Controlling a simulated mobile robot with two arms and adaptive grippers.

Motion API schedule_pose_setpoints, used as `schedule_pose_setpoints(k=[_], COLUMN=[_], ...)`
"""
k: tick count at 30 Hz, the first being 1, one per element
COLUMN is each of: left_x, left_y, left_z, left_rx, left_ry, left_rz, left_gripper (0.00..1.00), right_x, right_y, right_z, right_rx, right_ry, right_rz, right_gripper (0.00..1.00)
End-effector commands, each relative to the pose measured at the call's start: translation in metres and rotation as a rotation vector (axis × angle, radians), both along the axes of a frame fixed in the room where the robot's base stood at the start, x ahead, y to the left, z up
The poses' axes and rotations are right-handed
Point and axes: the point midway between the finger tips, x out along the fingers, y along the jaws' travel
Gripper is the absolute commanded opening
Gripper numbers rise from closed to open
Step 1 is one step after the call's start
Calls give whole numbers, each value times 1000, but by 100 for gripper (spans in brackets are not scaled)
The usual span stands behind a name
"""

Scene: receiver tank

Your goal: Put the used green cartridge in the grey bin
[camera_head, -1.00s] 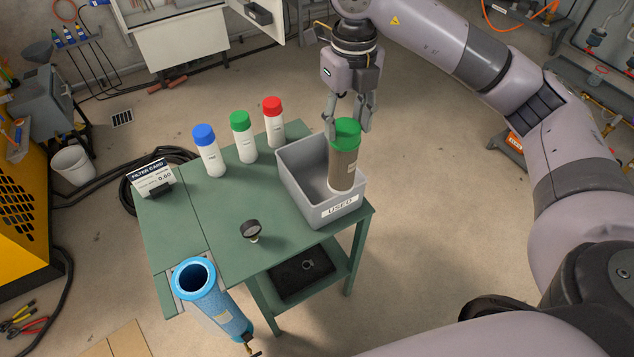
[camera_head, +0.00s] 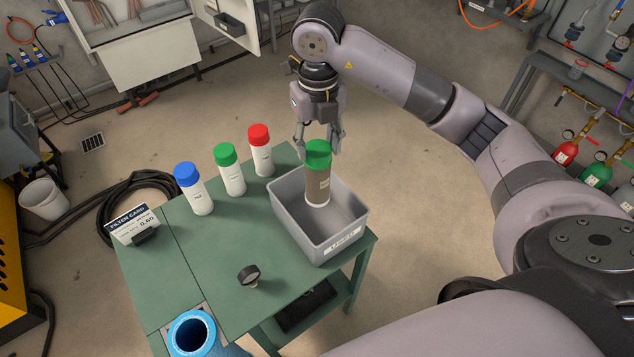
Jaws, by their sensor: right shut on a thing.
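The used cartridge (camera_head: 318,187) is brown with a green cap and stands roughly upright. My right gripper (camera_head: 318,143) is shut on it at the cap, from above. The grey bin (camera_head: 340,246), labelled USED, sits on the near right part of the green table. The cartridge's lower end shows against the inside of the bin, within its rim; I cannot tell whether it touches the floor of the bin. My left gripper is not in view.
White cartridges with blue (camera_head: 194,190), green (camera_head: 230,170) and red (camera_head: 261,152) caps stand left of the bin on the green table (camera_head: 215,250). A filter card (camera_head: 133,225), a small gauge (camera_head: 249,275) and a blue housing (camera_head: 192,335) are also there.

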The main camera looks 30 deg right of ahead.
Motion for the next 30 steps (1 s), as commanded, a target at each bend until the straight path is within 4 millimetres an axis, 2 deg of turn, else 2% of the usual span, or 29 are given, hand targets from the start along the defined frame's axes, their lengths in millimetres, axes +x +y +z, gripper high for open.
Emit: schedule_pose_setpoints(k=[1,5,9,14,21,30], left_x=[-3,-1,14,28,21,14], left_y=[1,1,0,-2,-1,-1], left_z=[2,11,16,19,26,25], left_rx=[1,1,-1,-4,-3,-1], left_ry=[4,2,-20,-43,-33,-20], left_rz=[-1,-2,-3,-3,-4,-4], left_gripper=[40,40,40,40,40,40], right_x=[-2,-1,-1,0,0,1], right_y=[1,0,0,0,0,0], right_z=[-14,-44,-67,-80,-114,-120], right_rx=[2,0,-1,0,0,1], right_ry=[7,6,2,1,2,-2], right_rz=[0,1,1,1,0,2], right_gripper=[0,0,0,0,0,0])
